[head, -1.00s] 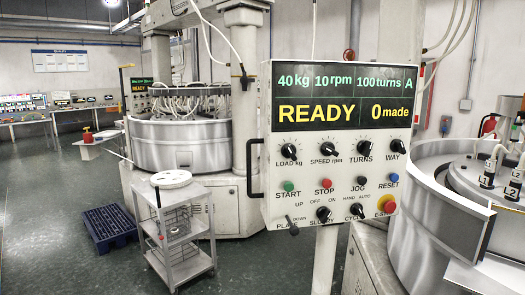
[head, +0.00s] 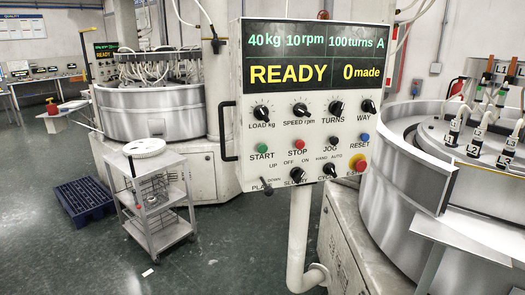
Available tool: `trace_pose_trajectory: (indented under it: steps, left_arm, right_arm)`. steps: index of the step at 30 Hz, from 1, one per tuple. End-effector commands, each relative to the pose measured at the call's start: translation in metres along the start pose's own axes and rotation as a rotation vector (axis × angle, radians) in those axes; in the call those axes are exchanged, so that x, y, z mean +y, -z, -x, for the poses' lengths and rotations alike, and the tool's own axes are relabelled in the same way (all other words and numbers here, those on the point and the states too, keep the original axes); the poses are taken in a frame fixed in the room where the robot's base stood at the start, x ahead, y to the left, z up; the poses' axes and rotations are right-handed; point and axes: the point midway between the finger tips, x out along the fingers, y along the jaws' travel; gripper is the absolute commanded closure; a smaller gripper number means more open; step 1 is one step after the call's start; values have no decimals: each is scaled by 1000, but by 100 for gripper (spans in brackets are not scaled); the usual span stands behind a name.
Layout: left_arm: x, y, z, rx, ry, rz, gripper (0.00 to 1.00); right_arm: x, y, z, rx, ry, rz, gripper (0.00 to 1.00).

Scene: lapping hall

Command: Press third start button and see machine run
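A control panel (head: 310,181) on a post stands in the middle of the head view. Its display (head: 318,60) reads READY, 0 made, 40 kg, 10 rpm, 100 turns, A. The green START button (head: 262,148) is at the panel's left, below the LOAD knob (head: 262,113). The red STOP button (head: 299,144) is to its right. The lapping machine (head: 410,150) beside the panel at right carries hoses and parts labelled L1, L2 and L3. Neither of my grippers is in view.
A grey trolley (head: 154,195) with a white disc on top (head: 144,147) stands at left. A blue pallet (head: 88,203) lies on the floor beside it. Another lapping machine (head: 148,111) with its own display stands behind. The red and yellow E-STOP (head: 359,162) is at the panel's lower right.

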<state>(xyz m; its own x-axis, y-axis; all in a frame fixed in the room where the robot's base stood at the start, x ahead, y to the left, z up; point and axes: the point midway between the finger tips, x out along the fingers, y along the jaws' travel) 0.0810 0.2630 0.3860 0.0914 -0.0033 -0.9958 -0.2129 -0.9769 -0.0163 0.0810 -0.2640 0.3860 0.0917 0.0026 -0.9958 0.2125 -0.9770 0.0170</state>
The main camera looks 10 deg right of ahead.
Motion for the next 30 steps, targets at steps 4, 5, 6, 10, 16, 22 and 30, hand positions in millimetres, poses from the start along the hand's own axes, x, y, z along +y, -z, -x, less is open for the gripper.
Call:
trace_pose_trajectory:
  steps: [4, 5, 6, 10, 16, 22, 30]
  left_arm:
    - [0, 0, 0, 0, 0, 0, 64]
    - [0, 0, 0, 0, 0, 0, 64]
    - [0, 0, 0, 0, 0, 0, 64]
    - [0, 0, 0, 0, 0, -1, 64]
    - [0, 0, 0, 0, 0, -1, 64]
    - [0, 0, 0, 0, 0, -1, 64]
    - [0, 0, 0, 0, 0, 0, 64]
  right_arm:
    - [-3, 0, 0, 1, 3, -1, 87]
    - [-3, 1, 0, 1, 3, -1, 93]
    - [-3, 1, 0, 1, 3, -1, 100]
    - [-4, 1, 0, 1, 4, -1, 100]
    - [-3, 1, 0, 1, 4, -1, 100]
    - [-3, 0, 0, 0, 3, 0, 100]
    - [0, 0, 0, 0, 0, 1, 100]
